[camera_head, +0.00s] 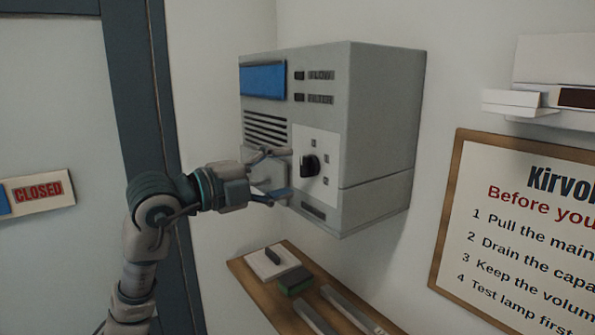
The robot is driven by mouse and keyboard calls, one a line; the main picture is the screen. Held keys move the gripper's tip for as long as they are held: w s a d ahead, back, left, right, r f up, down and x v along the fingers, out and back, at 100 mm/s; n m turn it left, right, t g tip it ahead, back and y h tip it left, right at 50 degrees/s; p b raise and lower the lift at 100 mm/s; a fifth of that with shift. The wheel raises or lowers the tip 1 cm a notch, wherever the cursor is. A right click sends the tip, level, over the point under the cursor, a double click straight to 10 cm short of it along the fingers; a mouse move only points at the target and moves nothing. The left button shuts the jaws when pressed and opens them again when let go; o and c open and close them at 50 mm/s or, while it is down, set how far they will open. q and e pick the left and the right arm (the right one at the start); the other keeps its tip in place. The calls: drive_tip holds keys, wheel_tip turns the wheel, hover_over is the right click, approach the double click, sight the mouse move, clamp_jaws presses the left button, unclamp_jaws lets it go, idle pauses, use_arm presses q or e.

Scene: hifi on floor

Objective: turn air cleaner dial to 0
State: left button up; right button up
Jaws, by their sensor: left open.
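The air cleaner (377,130) is a grey box on the wall in the middle of the camera_head view. Its front has a blue panel, vent slots, and labels reading FLOW and FILTER. A black dial (309,165) sits on a white plate (325,147) on the lower front, with small marks around it too small to read. My left gripper (283,173) is open just left of the dial, its fingers pointing toward the plate. I cannot tell whether a finger touches the dial. My right gripper is not in view.
A wooden shelf (250,279) below the unit holds a white block, a green and black block, and grey strips. A framed sign (449,210) hangs at right under a white wall fixture (560,70). A CLOSED sign (38,192) is at far left.

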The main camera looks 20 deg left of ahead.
use_arm(q)
drive_tip(key=v, duration=0.7)
drive_tip(key=shift+a+f, duration=0.15)
drive_tip(key=shift+a, duration=0.3)
drive_tip(key=shift+s+d, duration=0.1)
drive_tip(key=shift+d, duration=0.1)
